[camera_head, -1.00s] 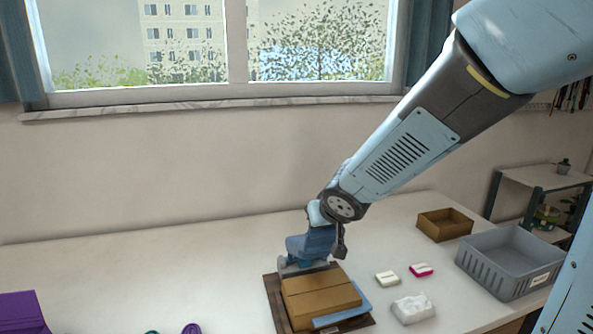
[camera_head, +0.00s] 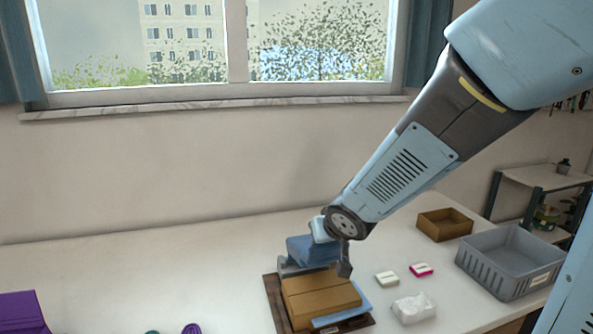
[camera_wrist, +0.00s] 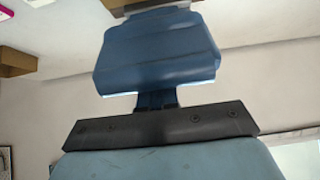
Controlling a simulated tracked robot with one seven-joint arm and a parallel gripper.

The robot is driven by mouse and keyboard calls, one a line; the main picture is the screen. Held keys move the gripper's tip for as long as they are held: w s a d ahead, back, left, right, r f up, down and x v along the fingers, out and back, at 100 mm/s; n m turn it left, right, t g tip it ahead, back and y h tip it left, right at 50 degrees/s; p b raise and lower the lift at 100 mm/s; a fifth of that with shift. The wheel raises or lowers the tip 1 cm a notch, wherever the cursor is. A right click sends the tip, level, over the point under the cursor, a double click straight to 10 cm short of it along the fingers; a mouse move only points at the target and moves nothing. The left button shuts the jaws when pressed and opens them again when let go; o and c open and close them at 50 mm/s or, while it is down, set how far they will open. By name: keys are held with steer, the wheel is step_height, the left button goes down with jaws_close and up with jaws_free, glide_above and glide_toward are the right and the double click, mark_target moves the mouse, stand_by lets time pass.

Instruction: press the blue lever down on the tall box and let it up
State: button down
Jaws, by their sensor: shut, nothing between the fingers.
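My gripper (camera_head: 313,252) points down at the back of the table work area. I cannot make out the blue lever apart from my blue fingers. It seems hidden under or behind them, so contact and lever position cannot be told.
The brown box (camera_head: 318,292) lies on a dark board (camera_head: 272,295), with a light blue slab (camera_head: 356,306) beside it. To the right are a white packet (camera_head: 413,308), two small boxes, a brown tray (camera_head: 445,224) and a grey crate (camera_head: 508,262). The table's left is mostly clear.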

steer(key=shift+r, duration=0.15)
step_height(320, 180, up, 10)
stand_by(1.7)
steer(key=s+d+r+m+g+h, duration=0.2)
steer(key=s+d+m, duration=0.1)
steer(key=s+d, duration=1.4)
steer(key=shift+s+r+g, duration=0.3)
steer(key=shift+r, duration=0.1)
steer(key=shift+d, duration=0.1)
